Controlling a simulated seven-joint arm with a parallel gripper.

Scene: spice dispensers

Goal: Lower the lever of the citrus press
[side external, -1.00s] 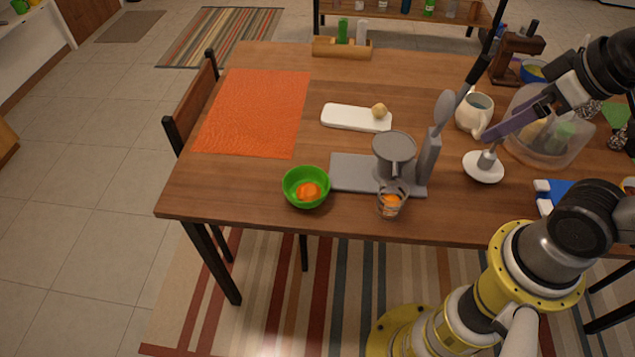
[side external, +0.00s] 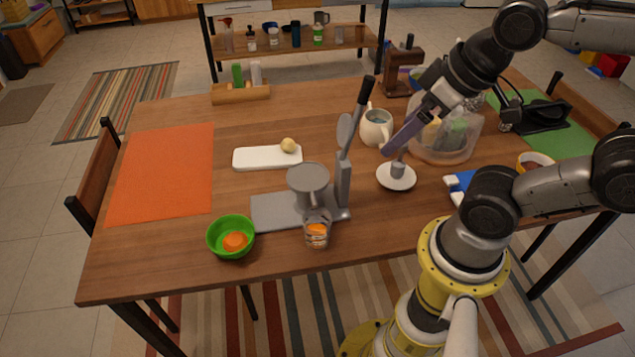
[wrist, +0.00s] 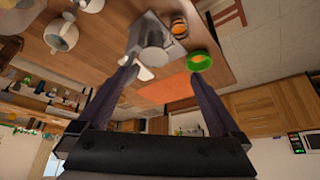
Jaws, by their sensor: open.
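The grey citrus press (side external: 285,210) stands near the front edge of the table, with a flat base, a round cup and an upright post. Its lever (side external: 364,92) is raised and ends in a black handle pointing up. In the wrist view the press (wrist: 152,38) shows ahead, between the fingertips; the lever is hard to make out there. My gripper (side external: 392,146) has long purple fingers and is right of the lever, seemingly apart from it. In the wrist view my gripper (wrist: 163,70) is open, with nothing visibly held between the fingers.
A glass (side external: 317,236) with orange contents stands before the press, a green bowl (side external: 217,238) to its left. A white dish (side external: 397,183) lies below my fingers. A cream jug (side external: 376,122) and clear container (side external: 462,148) are close by. A white board (side external: 255,160) lies behind the press.

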